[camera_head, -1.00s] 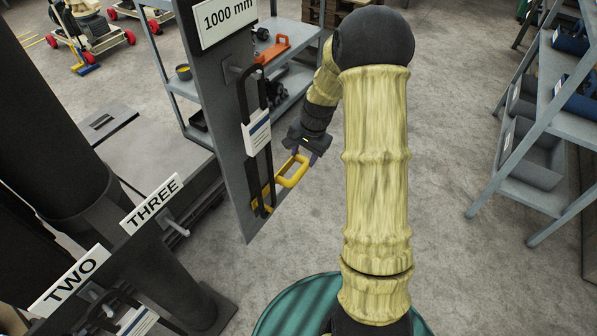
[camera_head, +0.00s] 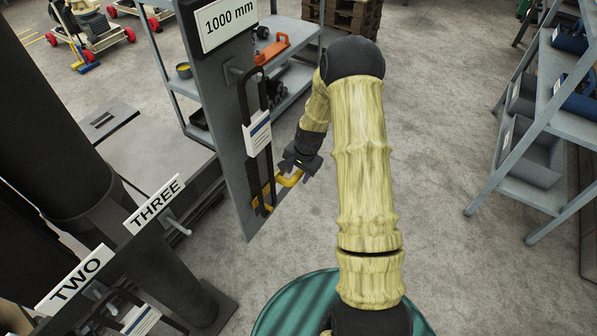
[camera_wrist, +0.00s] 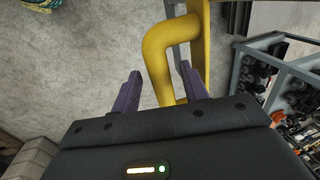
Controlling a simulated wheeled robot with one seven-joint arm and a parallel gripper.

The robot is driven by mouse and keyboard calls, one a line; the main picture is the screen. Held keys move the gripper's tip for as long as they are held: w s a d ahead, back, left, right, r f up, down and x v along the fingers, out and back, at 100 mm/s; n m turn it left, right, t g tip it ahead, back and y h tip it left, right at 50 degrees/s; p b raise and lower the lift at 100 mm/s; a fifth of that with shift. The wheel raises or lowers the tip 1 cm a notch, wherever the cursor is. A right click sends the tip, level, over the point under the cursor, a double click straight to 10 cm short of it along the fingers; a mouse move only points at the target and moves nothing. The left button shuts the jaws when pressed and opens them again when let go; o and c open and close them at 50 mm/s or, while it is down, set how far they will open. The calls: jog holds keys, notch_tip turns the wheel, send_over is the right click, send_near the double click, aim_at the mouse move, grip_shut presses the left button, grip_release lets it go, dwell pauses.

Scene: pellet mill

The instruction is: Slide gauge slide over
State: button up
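The gauge (camera_head: 266,125) is a long black bar frame with a white label, hanging on a grey upright panel under a "1000 mm" sign. Its slide (camera_head: 260,202) is yellow, low on the bar, with a yellow loop handle (camera_head: 287,180) sticking out to the right. My gripper (camera_head: 292,174) is at this handle and hides part of it. In the wrist view, the yellow handle (camera_wrist: 157,58) runs down between my two purple fingers. A gap shows on both sides of it, so my gripper (camera_wrist: 158,78) is open around the handle, not clamped.
Signs "THREE" (camera_head: 154,204) and "TWO" (camera_head: 75,281) mark other hanging spots at the lower left. A blue-grey shelf (camera_head: 555,105) stands at the right. The floor between panel and shelf is clear.

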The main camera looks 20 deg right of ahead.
grip_shut()
notch_tip(320, 180, up, 16)
jog(key=p, duration=0.8)
jog(key=shift+w+r, duration=0.2)
jog(key=shift+r, duration=0.15)
jog(key=shift+c, duration=0.3)
grip_release()
jog(key=shift+o, duration=0.5)
jog(key=shift+s, duration=0.15)
notch_tip(320, 180, up, 17)
jog(key=s+d+b, duration=0.2)
jog(key=b, duration=0.1)
jog(key=shift+s, duration=0.35)
